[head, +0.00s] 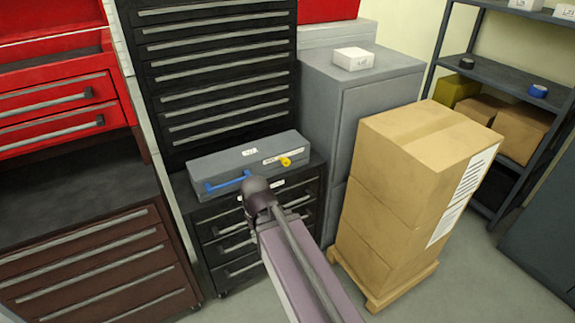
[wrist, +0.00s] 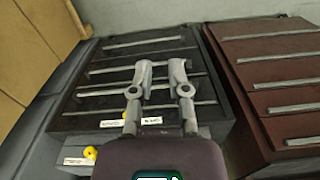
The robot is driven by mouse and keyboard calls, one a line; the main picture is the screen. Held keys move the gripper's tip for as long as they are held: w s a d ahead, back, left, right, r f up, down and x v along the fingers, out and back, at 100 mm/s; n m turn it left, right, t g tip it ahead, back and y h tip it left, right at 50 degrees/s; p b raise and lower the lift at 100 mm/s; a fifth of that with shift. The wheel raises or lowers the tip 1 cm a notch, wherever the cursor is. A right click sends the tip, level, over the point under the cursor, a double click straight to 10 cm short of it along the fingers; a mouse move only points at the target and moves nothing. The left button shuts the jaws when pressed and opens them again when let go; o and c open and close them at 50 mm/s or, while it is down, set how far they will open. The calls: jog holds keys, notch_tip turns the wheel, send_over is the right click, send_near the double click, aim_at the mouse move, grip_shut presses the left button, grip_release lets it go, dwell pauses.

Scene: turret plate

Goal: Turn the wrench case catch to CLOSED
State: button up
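The grey wrench case (head: 222,168) lies on top of a low black drawer cabinet in the head view. A blue handle (head: 228,182) is on its front. The yellow catch (head: 285,161) sits near the right end of the front, beside a small white label whose text is too small to read. In the wrist view the yellow catch (wrist: 90,153) shows at lower left, next to a white label (wrist: 77,161). My gripper (wrist: 158,68) is open and empty, apart from the catch, with the cabinet's drawers behind its fingers. In the head view my arm hides the fingers.
The black drawer cabinet (head: 235,245) has several bar handles. Stacked cardboard boxes (head: 375,190) stand on a pallet to the right. A brown drawer cabinet (head: 95,260) stands to the left. Bare floor lies in front.

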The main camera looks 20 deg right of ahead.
jog(key=o, duration=0.3)
jog(key=shift+w+f, duration=0.2)
jog(key=shift+f, duration=0.05)
jog(key=shift+o, duration=1.3)
jog(key=w+f+n+t+y+b, duration=0.2)
jog(key=w+f+t+y+b, duration=0.1)
jog(key=w+b, duration=0.3)
jog(key=shift+w+f+y, duration=0.15)
jog(key=shift+f+y, duration=0.35)
jog(key=shift+f, duration=0.15)
jog(key=t+h+b, duration=0.2)
jog(key=t+b, duration=1.3)
jog(key=b, duration=0.2)
send_near(287, 164)
jog(key=s, duration=0.4)
jog(key=shift+s+d+r+m, duration=0.1)
jog(key=shift+s+d+m, duration=0.1)
jog(key=shift+m, duration=0.2)
jog(key=shift+w, duration=0.15)
jog(key=w, duration=0.4)
jog(key=w+a, duration=0.1)
jog(key=w, duration=0.8)
jog(key=shift+w+a, duration=0.2)
jog(key=shift+w, duration=0.05)
